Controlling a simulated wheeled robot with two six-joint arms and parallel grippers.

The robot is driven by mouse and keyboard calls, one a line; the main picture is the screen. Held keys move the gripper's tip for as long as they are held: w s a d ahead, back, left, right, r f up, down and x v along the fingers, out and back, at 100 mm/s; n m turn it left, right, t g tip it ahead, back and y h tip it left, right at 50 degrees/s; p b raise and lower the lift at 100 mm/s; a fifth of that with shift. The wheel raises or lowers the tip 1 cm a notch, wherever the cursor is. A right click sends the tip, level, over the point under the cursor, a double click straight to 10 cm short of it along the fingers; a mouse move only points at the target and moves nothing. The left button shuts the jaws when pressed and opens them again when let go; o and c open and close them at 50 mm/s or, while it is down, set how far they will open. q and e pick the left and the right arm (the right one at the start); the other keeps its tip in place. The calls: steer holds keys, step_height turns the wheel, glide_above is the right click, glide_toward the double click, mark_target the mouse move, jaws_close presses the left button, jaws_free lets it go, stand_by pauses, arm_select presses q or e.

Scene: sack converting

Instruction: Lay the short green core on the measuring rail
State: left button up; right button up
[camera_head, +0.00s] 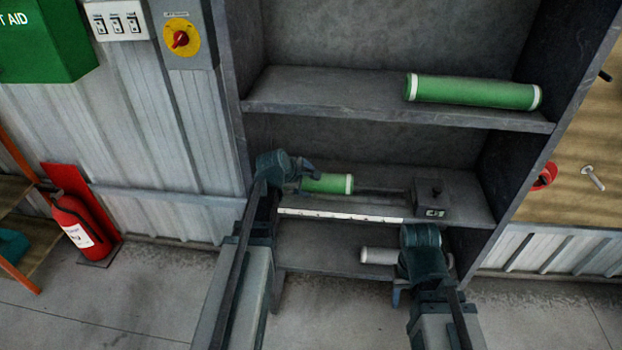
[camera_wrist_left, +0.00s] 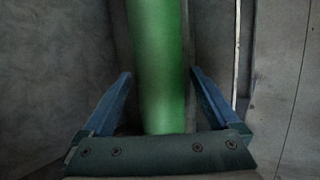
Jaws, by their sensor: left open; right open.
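The short green core (camera_head: 328,183) with a white end lies lengthwise on the middle shelf, in line with the dark measuring rail (camera_head: 383,191). Its left part is hidden by my left gripper (camera_head: 308,174). I cannot tell whether the core bears on the rail or lies slightly off it. In the left wrist view the green core (camera_wrist_left: 158,60) runs between the two blue fingers of my left gripper (camera_wrist_left: 160,76), which are open with a gap on each side. My right gripper (camera_head: 398,296) is open and empty, low in front of the bottom shelf.
A longer green core (camera_head: 472,92) lies on the upper shelf. A white core (camera_head: 378,256) lies on the bottom shelf, partly behind my right arm. A dark box (camera_head: 431,197) stands at the rail's right end. A white marked strip (camera_head: 340,215) runs along the middle shelf's front edge.

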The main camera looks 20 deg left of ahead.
arm_select(q)
steer(key=p+v, duration=0.9)
steer(key=v, duration=0.4)
steer(key=shift+d+r, duration=0.15)
steer(key=shift+d, duration=0.1)
steer(key=shift+w, duration=0.1)
steer(key=s+d+f+m+g, duration=0.2)
steer(key=s+d+m+g, duration=0.1)
steer(key=d+m, duration=0.4)
steer(key=s+d+f+m+g, duration=0.25)
steer(key=s+d+m, duration=0.2)
steer(key=d, duration=0.45)
steer(key=s+d+f+m+g+y, duration=0.1)
steer(key=s+d+m+g+y, duration=0.2)
steer(key=s+d+m, duration=0.5)
steer(key=s+m, duration=0.1)
steer(key=m, duration=0.3)
steer(key=shift+s, duration=0.2)
